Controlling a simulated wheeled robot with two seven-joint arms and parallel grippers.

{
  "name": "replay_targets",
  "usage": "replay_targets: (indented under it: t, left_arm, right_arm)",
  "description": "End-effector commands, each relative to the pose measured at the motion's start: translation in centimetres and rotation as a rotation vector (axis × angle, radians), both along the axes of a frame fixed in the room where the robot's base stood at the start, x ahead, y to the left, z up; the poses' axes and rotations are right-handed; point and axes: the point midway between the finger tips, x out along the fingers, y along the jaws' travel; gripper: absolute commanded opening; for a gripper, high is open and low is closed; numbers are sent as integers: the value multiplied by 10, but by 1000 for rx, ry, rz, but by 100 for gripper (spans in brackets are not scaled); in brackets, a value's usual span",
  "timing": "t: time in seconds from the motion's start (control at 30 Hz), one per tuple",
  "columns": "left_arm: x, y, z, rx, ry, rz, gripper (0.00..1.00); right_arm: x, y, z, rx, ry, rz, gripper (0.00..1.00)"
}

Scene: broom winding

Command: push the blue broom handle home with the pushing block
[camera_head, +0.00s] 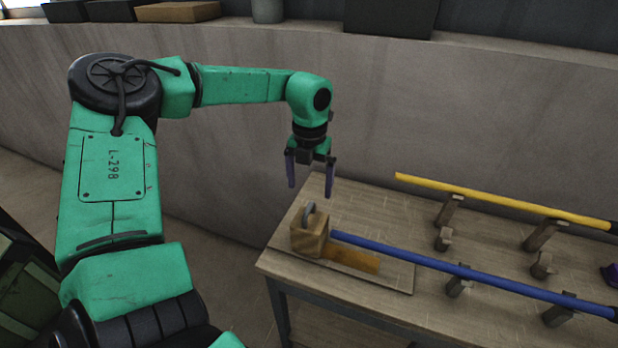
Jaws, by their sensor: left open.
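The pushing block (309,234) is a wooden block with a grey handle on top. It stands on a flat board at the left end of the table. The blue broom handle (420,259) lies across wooden supports, and its left end meets or nearly meets the block's right side; I cannot tell whether they touch. Its right end (596,309) reaches a dark part at the picture's edge. My left gripper (311,178) is open and empty, fingers pointing down, above and behind the block, apart from it. My right gripper is not in view.
A yellow handle (500,193) lies behind the blue one on wooden supports (449,209). The table (345,199) has bare wood behind the block. A grey curved wall (380,90) stands behind, with boxes on its ledge.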

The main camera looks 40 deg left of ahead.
Motion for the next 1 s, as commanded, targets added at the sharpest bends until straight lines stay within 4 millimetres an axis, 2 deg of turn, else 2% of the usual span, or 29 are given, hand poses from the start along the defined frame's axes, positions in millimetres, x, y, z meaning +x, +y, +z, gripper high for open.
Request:
replay_targets:
  t: [0.03, 0.27, 0.3, 0.5, 0.63, 0.9, 0.97, 1.0]
  left_arm:
    - [-1, 0, -12, -1, 3, 0, 100]
    - [0, 0, -47, -2, 2, 1, 100]
    - [0, 0, -56, -1, 0, 1, 100]
    - [0, 0, -83, -2, -2, 0, 100]
    - [0, 0, -91, -2, -2, 0, 100]
    - [0, 0, -89, -2, -2, 0, 100]
    - [0, 0, -89, -2, -2, 0, 77]
    - [0, 0, -89, -2, -2, 0, 62]
  right_arm:
    - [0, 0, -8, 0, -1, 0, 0]
    - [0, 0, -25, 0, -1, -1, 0]
    - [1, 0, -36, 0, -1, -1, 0]
    - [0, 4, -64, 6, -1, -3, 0]
    - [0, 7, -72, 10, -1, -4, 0]
    - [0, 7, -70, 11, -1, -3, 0]
    - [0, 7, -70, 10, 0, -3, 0]
    - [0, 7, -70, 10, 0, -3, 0]
